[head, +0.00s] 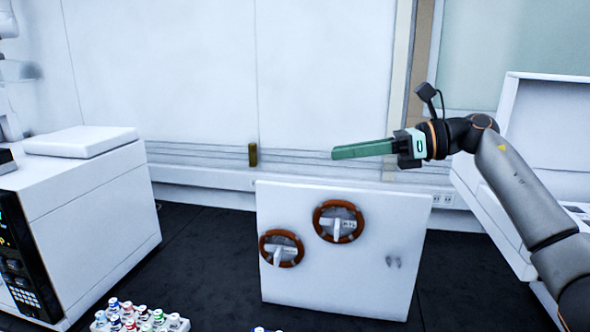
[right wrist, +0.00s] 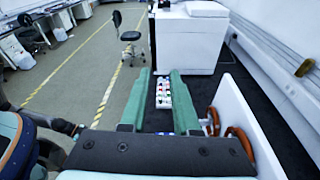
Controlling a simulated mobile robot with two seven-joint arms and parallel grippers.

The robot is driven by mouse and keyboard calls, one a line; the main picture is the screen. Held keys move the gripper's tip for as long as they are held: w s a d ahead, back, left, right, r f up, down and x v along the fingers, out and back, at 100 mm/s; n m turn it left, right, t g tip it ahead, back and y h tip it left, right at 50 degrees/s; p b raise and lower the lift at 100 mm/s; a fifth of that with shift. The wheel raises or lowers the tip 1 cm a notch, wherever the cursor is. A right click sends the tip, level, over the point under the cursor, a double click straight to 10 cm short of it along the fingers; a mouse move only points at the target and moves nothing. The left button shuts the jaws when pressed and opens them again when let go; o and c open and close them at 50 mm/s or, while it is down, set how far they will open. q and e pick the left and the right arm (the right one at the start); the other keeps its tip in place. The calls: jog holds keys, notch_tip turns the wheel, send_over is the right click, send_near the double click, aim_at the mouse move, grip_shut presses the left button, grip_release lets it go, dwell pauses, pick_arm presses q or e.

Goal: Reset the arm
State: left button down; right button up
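My right gripper (head: 336,153) is raised at the right of the head view, with its long green fingers pointing left. In the right wrist view the two fingers of this gripper (right wrist: 162,73) stand apart with nothing held between them. A rack of vials (right wrist: 163,96) shows beyond and below the gap, well away from the fingers. In the head view the fingers are above a white panel (head: 345,275) and do not touch it. My left gripper is in neither view.
The panel carries two brown ring-shaped parts, a left ring (head: 267,248) and a right ring (head: 319,222). A white instrument (head: 95,205) stands at left on the dark bench (head: 205,275). Capped vials (head: 140,318) stand at the front. A white open unit (head: 550,130) is behind my right arm.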

notch_tip(320, 180, down, 24)
jog(key=s+a+m+t+y, duration=0.1)
jog(key=s+a+m+t, duration=0.15)
jog(key=m+t, duration=1.5)
jog(key=s+d+f+m+g+h, duration=0.25)
jog(key=f+m+h, duration=0.25)
jog(key=f+m, duration=0.4)
jog(key=s+d+f+m+g+h, duration=0.1)
jog(key=s+d+f+m+h, duration=0.25)
jog(key=f+m, duration=0.6)
jog(key=s+d+f+m+g+h, duration=0.2)
jog(key=s+f+m, duration=0.4)
jog(key=s, duration=0.6)
jog(key=s+d+f+m+g+h, duration=0.2)
jog(key=s+f+m+g, duration=0.3)
jog(key=s+f, duration=0.5)
jog(key=shift+s+d+m+g+h, duration=0.2)
jog(key=shift+s+m+g+h, duration=0.1)
jog(key=shift+s+m+h, duration=0.7)
